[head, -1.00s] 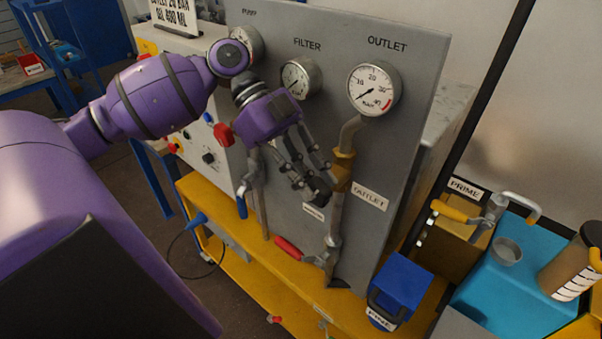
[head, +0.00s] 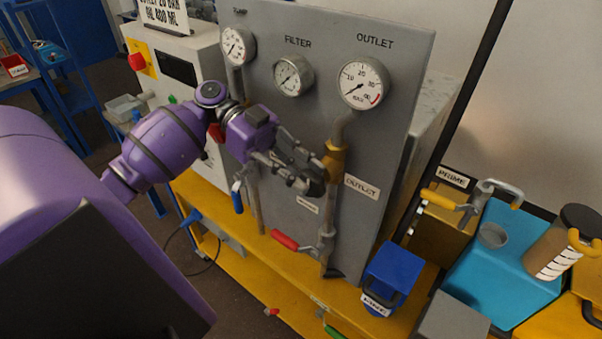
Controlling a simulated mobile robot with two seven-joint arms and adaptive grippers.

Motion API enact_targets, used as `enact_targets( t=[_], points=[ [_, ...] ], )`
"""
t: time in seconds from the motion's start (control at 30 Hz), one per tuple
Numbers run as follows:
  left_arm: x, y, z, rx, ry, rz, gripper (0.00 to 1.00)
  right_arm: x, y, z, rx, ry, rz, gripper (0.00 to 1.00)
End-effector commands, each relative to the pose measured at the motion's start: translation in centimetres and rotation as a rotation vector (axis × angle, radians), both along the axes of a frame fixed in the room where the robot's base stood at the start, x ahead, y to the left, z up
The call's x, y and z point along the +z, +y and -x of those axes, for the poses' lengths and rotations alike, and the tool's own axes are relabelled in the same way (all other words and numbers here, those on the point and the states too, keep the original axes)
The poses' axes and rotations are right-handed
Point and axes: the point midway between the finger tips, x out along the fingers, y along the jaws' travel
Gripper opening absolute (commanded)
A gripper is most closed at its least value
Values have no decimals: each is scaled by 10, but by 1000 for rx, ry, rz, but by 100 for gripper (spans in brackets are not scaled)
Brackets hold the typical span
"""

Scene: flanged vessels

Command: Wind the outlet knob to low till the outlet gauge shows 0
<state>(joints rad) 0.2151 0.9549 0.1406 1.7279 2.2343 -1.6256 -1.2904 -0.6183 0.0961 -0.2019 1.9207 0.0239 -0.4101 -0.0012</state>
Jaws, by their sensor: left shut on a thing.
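The outlet gauge (head: 362,83) is a round white dial high on the grey panel, under the word OUTLET. Its needle points to the lower left, towards the low end; the exact reading is too small to tell. Below it, a brass valve body (head: 335,160) sits on the outlet pipe. My left gripper (head: 315,181) is at the left side of this valve, shut on the dark outlet knob (head: 318,187), which the fingers mostly hide. My right gripper is not in view.
The filter gauge (head: 293,75) and another gauge (head: 238,45) are left on the panel. A red-handled lever (head: 285,241) is below my gripper, and a blue-handled lever (head: 238,200) is to its left. A blue box (head: 393,278) stands lower right.

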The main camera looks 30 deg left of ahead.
Motion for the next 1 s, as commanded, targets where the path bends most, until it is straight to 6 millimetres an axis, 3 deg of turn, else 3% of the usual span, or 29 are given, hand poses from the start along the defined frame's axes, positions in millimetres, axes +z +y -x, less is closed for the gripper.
enact_targets(
  t=[0.2,0.23,0.3,0.63,0.77,1.0],
  points=[
    [0,0,0,0,1,-1,0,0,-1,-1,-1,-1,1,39],
    [0,0,0,0,1,-1,20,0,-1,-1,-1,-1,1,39],
    [0,0,0,0,1,-1,26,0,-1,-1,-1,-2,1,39],
    [3,0,0,0,0,-2,26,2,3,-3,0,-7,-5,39],
    [19,0,0,-1,-4,-2,26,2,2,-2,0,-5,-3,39],
    [67,0,0,-1,-5,-2,26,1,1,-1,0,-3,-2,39]
  ],
)
